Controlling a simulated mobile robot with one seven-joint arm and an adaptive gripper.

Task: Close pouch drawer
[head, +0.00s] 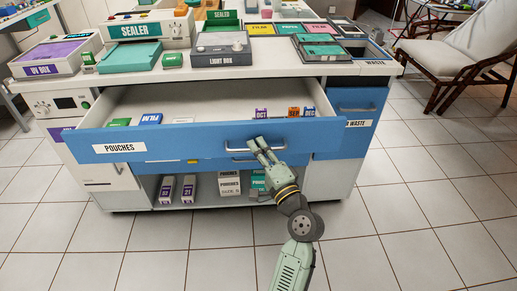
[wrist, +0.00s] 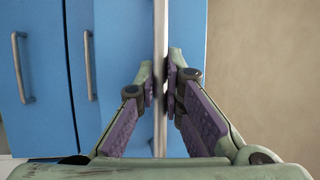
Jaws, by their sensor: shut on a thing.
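The pouch drawer (head: 200,141) has a blue front with a "POUCHES" label (head: 119,148). It is pulled out of the counter, and its pale inside shows in the head view. My gripper (head: 260,146) is at the drawer's handle (head: 237,149), right of the front's middle. In the wrist view the two fingers (wrist: 163,86) close on a pale metal bar (wrist: 161,35), which looks like this handle. The fingers hide part of it.
Inside the drawer are a blue "FILM" box (head: 151,119) and small labelled boxes at the right. The counter (head: 265,71) above holds a sealer (head: 134,31) and a light box (head: 223,50). An open shelf with boxes lies below. A chair (head: 465,50) stands at right; the tiled floor is clear.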

